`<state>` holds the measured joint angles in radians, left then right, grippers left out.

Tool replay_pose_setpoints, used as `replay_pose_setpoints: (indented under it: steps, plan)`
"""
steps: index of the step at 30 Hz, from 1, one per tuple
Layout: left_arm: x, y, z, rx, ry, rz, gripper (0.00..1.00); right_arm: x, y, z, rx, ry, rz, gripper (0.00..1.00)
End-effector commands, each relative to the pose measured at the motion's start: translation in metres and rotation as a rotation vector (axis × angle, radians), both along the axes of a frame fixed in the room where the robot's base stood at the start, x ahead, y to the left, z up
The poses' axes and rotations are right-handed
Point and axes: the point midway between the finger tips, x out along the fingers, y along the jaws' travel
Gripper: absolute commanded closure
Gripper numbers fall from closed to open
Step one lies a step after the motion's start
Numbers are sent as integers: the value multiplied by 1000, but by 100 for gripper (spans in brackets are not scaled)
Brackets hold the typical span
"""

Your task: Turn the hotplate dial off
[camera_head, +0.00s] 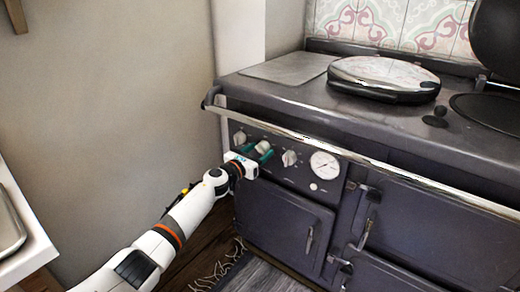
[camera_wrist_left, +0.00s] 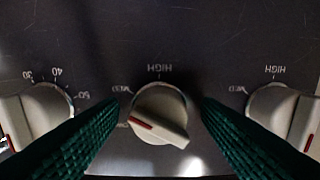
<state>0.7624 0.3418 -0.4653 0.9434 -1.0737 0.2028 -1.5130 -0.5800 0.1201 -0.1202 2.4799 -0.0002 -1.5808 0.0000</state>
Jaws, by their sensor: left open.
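A row of cream dials is on the dark front panel of the stove. The middle dial (camera_head: 262,147) is at my left gripper (camera_head: 258,154); in the left wrist view this dial (camera_wrist_left: 160,113) sits between the two green fingers, its ridge tilted and its red mark at lower left. HIGH and MED are printed around it, upside down. My left gripper (camera_wrist_left: 160,108) is open, one finger on each side of the dial; whether they touch it I cannot tell. No hotplate name is legible. My right gripper is out of view.
A numbered dial (camera_wrist_left: 38,112) and another HIGH/MED dial (camera_wrist_left: 283,112) flank the middle one. A chrome rail (camera_head: 370,152) runs above the panel. A round gauge (camera_head: 325,165) is to the right. A closed hotplate lid (camera_head: 383,72) is on top.

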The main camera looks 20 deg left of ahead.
Motion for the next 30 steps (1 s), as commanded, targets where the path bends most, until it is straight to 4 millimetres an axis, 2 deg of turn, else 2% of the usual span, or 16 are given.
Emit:
replay_pose_setpoints:
  steps: [6,12,14,15,23,30]
  plan:
    - [0,0,0,0,0,0,42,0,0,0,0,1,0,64]
    - [0,0,0,-1,0,0,74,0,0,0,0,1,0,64]
    - [0,0,0,-1,0,0,84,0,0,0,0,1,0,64]
    - [0,0,0,-1,0,0,86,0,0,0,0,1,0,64]
    - [0,0,0,-31,11,0,86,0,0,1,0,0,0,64]
    - [0,-1,1,-153,56,0,86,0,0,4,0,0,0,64]
